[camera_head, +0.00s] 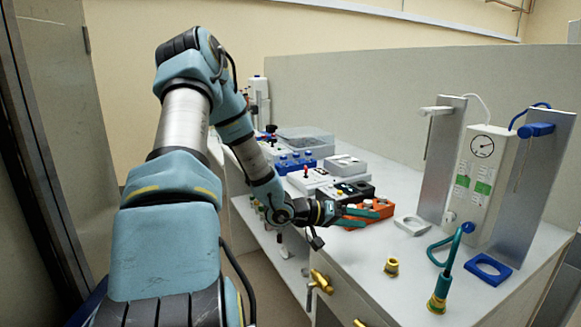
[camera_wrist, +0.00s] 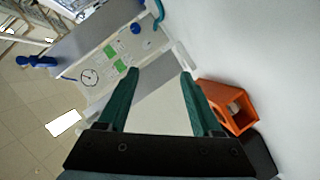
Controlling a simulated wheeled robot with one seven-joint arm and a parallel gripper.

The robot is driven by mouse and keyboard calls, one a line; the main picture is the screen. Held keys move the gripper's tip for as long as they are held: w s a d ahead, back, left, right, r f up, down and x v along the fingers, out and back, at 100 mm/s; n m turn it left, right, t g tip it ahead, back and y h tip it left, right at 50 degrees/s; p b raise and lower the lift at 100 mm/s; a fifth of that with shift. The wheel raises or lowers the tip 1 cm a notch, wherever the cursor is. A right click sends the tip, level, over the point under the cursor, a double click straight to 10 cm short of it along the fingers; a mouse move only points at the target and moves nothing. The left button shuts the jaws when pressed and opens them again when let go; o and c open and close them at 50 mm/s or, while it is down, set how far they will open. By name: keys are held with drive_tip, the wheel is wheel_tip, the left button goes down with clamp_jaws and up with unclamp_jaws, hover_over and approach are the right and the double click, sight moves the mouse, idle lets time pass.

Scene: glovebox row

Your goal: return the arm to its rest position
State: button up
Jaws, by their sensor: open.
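My arm (camera_head: 185,120) is raised on the left of the head view. It bends over and down to the bench, with the forearm sloping to the lower right. My gripper (camera_head: 374,213) is at the bench's near side, pointing right, in front of the orange box (camera_head: 383,207). In the wrist view my gripper (camera_wrist: 160,74) has its two green fingers spread, with nothing between them. The orange box (camera_wrist: 228,105) lies just right of the fingers there. I cannot tell whether a finger touches it.
The white bench (camera_head: 365,268) holds a gauge panel (camera_head: 483,165), a teal hooked pipe (camera_head: 447,270), a brass fitting (camera_head: 391,266), a blue square ring (camera_head: 489,269) and a grey ring (camera_head: 411,225). Several instrument boxes stand behind my gripper. A brass valve (camera_head: 320,281) juts from the bench front.

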drive_tip(key=shift+w+a+f+t+y, duration=0.3)
drive_tip(key=shift+w+f+t+y, duration=0.1)
drive_tip(key=shift+y, duration=0.2)
drive_tip(key=a+y, duration=0.1)
drive_tip(key=a, duration=0.1)
drive_tip(key=w+a+f+t+y, duration=0.1)
drive_tip(key=a+y, duration=0.1)
drive_tip(key=w+a+y, duration=0.1)
drive_tip(key=a+y, duration=0.1)
drive_tip(key=shift+a+f+n+t, duration=0.25)
drive_tip(key=shift+n+t, duration=0.05)
drive_tip(key=shift+t, duration=0.1)
drive_tip(key=s+a+r+n+y, duration=0.15)
drive_tip(key=a+y, duration=0.35)
drive_tip(key=a, duration=0.5)
drive_tip(key=s+a+r+n+g+y, duration=0.1)
drive_tip(key=s+a, duration=0.3)
drive_tip(key=s, duration=0.4)
drive_tip(key=s+a+r+n+g+y, duration=0.1)
drive_tip(key=s+a+r+g+y, duration=0.1)
drive_tip(key=s, duration=0.6)
wheel_tip(320, 180, up, 2)
drive_tip(key=shift+a+r+g, duration=0.2)
drive_tip(key=shift+a+g, duration=0.1)
drive_tip(key=shift+a, duration=0.6)
